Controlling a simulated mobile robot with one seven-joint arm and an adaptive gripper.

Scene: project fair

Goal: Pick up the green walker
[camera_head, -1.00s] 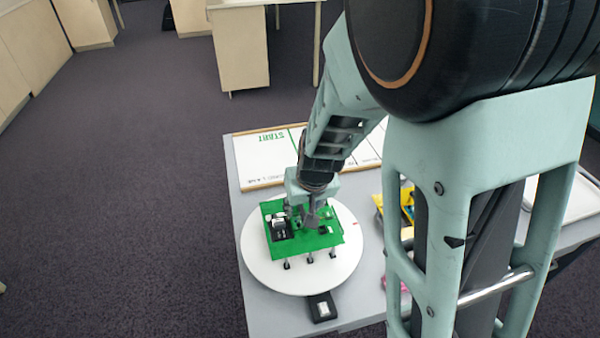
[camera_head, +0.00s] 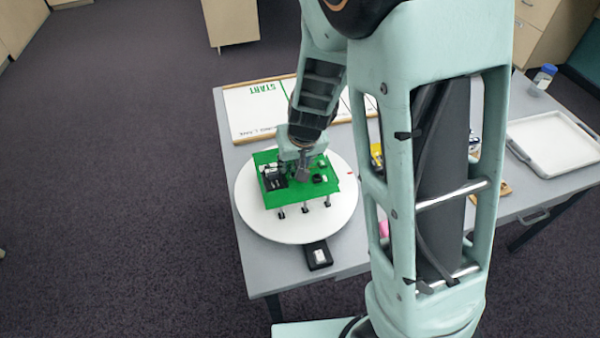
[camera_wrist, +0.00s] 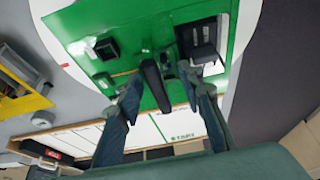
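The green walker (camera_head: 297,195) is a flat green board with black parts on top and short legs beneath. It stands on a round white disc (camera_head: 265,227) on the grey table. My gripper (camera_head: 304,176) is over the board, pointing down. In the wrist view my gripper (camera_wrist: 165,92) has its two fingers apart, with a dark upright part of the walker (camera_wrist: 222,88) between them. I see gaps on both sides of that part. Where the fingertips end relative to the board's surface is hard to tell.
A small black box (camera_head: 318,256) sits at the disc's front edge. A framed START board (camera_head: 250,112) lies behind. A yellow item (camera_wrist: 30,100) is beside the disc. A white tray (camera_head: 556,142) and a blue-lidded jar (camera_head: 543,78) are at the right.

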